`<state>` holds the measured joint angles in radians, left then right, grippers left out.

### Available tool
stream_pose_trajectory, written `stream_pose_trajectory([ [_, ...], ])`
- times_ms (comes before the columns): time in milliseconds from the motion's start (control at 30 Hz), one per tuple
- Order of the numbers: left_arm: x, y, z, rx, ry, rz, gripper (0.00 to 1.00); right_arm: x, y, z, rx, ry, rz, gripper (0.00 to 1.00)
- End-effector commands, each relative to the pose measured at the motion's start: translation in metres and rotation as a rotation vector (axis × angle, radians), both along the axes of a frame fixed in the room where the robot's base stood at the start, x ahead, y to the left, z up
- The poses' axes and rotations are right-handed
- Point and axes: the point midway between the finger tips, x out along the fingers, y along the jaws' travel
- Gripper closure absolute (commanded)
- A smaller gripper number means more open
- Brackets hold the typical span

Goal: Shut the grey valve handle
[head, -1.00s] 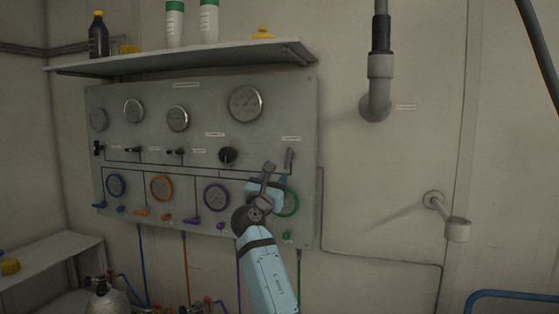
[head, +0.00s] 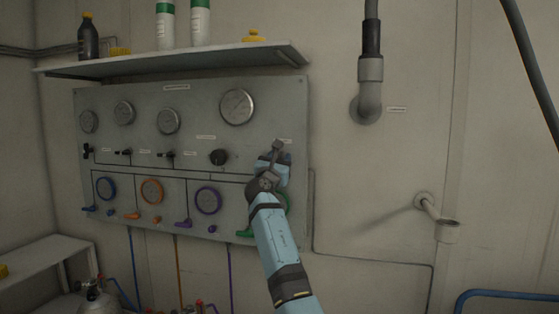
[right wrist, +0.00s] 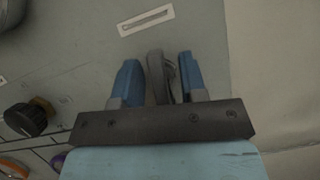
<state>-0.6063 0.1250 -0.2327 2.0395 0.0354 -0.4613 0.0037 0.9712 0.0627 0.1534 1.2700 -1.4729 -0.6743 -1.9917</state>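The grey valve handle (right wrist: 157,75) shows in the right wrist view as a rounded grey lever at the top right of the panel. It stands between the two blue fingers of my right gripper (right wrist: 157,80). Narrow gaps show between the lever and each finger, so the gripper is open around it. In the head view my right gripper (head: 276,155) is at the panel's upper right and covers most or all of the handle. How the handle is turned is hard to tell there. My left gripper is out of view.
The grey panel (head: 140,92) carries several gauges, coloured handles and a black knob (head: 219,157) left of my gripper. A shelf (head: 180,62) with bottles juts out above. A wall pipe (head: 370,80) and bracket (head: 436,212) are to the right, with bare wall between.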

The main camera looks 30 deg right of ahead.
Motion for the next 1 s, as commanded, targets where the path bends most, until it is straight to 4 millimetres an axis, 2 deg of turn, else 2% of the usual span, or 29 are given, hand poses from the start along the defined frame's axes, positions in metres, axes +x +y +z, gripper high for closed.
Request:
stream_pose_trajectory([
  [33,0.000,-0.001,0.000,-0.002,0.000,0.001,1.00,0.000,0.000,0.000,0.000,0.000,0.000,0.66],
  [167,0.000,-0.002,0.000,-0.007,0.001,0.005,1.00,0.000,0.000,0.000,0.000,0.000,0.000,0.96],
  [200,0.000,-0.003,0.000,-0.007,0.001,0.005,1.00,0.000,0.000,0.000,0.000,0.000,0.000,1.00],
  [633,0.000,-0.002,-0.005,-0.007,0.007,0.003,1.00,0.000,0.001,-0.001,0.041,-0.048,0.000,1.00],
  [1000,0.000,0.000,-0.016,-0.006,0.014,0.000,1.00,-0.001,-0.001,-0.003,0.225,-0.262,-0.001,1.00],
])
